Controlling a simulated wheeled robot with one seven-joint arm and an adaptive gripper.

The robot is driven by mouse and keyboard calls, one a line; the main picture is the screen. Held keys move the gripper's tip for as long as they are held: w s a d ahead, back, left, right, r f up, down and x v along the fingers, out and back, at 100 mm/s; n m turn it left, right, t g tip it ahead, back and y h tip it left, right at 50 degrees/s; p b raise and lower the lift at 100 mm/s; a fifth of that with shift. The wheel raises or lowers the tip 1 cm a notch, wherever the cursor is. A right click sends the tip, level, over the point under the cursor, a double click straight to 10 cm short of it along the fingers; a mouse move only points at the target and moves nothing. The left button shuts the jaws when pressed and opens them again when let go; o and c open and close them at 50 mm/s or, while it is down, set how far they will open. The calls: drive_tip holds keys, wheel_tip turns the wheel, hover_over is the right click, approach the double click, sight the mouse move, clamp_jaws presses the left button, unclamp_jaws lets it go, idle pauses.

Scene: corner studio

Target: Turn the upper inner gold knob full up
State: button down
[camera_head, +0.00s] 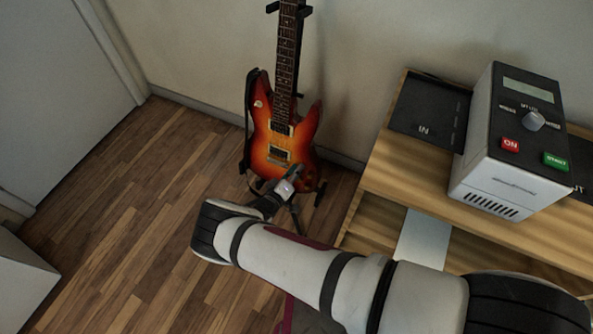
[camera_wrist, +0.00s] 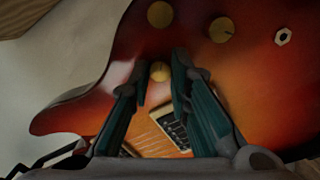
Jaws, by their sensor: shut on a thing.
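The sunburst electric guitar (camera_head: 277,140) stands upright against the wall. In the wrist view its body (camera_wrist: 100,100) fills most of the picture. A gold knob (camera_wrist: 160,71), nearest the bridge pickup (camera_wrist: 171,129), sits between the fingertips of my gripper (camera_wrist: 160,66). My gripper is shut on this knob; the knob's pointer mark is too small to read. Two more gold knobs, one at the top (camera_wrist: 160,14) and one to its right (camera_wrist: 221,29), are clear of the fingers. In the head view my gripper (camera_head: 294,173) is at the guitar's lower body, and the knobs are hidden there.
A pale hexagonal fitting (camera_wrist: 283,36) is on the guitar at upper right. The guitar rests on a black stand (camera_head: 319,193). A wooden desk (camera_head: 377,184) with a grey control box (camera_head: 482,185) stands to the right. The wooden floor (camera_head: 110,210) at left is clear.

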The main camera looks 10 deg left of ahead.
drive_tip(key=shift+f, duration=0.1)
drive_tip(key=c, duration=1.5)
unclamp_jaws()
drive_tip(key=shift+o, duration=0.2)
drive_tip(key=v, duration=1.2)
